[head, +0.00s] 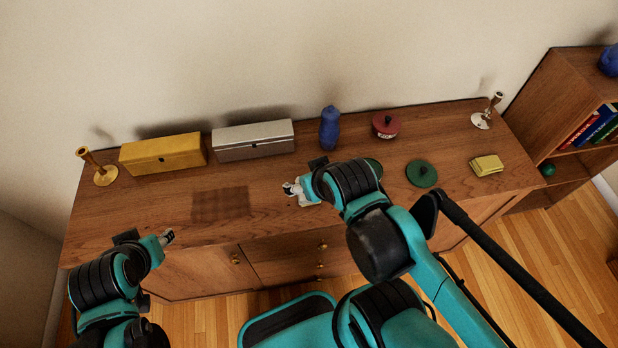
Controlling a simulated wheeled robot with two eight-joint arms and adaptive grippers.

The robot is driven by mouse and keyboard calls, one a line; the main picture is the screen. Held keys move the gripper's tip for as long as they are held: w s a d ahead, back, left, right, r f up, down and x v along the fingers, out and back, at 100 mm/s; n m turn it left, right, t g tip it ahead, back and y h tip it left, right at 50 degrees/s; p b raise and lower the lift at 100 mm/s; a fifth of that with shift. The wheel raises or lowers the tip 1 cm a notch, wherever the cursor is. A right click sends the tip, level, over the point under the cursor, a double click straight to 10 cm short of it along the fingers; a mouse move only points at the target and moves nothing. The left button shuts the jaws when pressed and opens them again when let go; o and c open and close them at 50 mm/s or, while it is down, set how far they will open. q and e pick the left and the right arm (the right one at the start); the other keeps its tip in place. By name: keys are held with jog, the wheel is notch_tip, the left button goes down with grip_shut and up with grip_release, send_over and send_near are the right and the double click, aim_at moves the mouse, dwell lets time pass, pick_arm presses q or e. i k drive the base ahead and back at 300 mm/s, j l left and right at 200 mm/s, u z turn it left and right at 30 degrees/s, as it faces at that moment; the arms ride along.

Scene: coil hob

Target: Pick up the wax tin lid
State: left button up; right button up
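A dark green round lid with a small knob (421,174) lies on the right part of the wooden sideboard; it may be the wax tin lid. Another green round thing (376,166) shows to its left, partly hidden behind my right arm, and I cannot tell what it is. My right gripper (293,192) is over the middle of the sideboard, left of both green things and apart from them. My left gripper (169,237) is near the front left edge of the sideboard, far from them. Both grippers are too small to tell open from shut, and I see nothing held.
A folded yellow cloth (487,165) lies right of the green lid.

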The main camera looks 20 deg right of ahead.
aim_at(421, 174)
jog(key=z, duration=1.5)
jog(key=k, duration=0.05)
